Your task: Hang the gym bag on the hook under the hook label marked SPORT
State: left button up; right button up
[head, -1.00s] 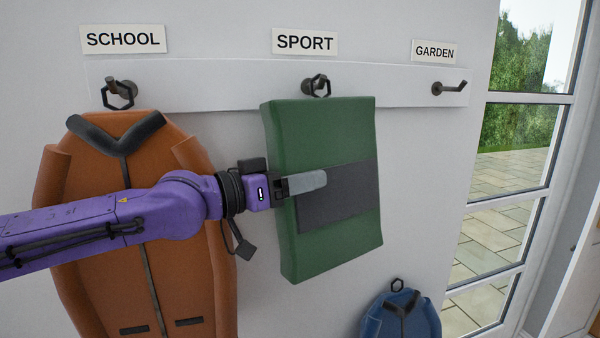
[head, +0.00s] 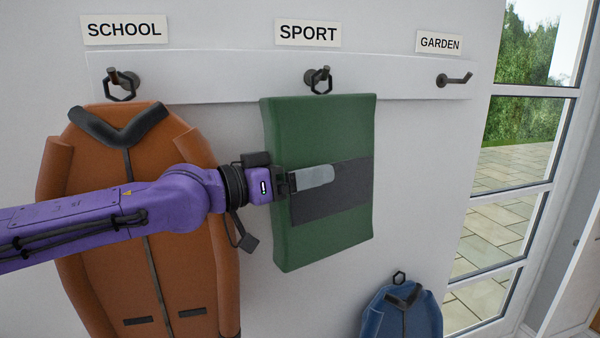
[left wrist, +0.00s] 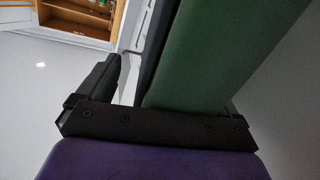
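The gym bag, green with a dark grey panel (head: 268,125), is upright against the wall under the SPORT label (head: 308,33). Its dark loop (head: 318,86) is at the SPORT hook (head: 324,74) and looks to be around it. My left gripper (head: 308,177) reaches across the bag's left edge, one finger in front of the panel. In the left wrist view, a gap shows between the near finger (left wrist: 97,82) and the bag (left wrist: 200,60), so the gripper is open around the bag. The other finger is hidden behind it. My right gripper is not in view.
An orange coat (head: 95,240) hangs under the SCHOOL label (head: 124,30). The GARDEN hook (head: 456,79) on the right is empty, under the GARDEN label (head: 439,42). A glazed door (head: 508,185) stands beyond.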

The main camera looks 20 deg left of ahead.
aim_at(301, 154)
pick_arm(q)
notch_tip(301, 154, up, 3)
jog(key=shift+r+p, duration=0.15)
jog(key=shift+p, duration=0.3)
jog(key=s+r+b, duration=0.2)
jog(key=s+d+r+b, duration=0.1)
jog(key=s+r+b, duration=0.1)
jog(key=r, duration=0.1)
jog(key=shift+s, duration=0.25)
jog(key=s+d+r+b, duration=0.2)
jog(key=s+r+b, duration=0.2)
jog(key=s, duration=0.5)
jog(key=shift+d+r, duration=0.35)
jog(key=shift+r, duration=0.05)
jog(key=shift+f, duration=0.15)
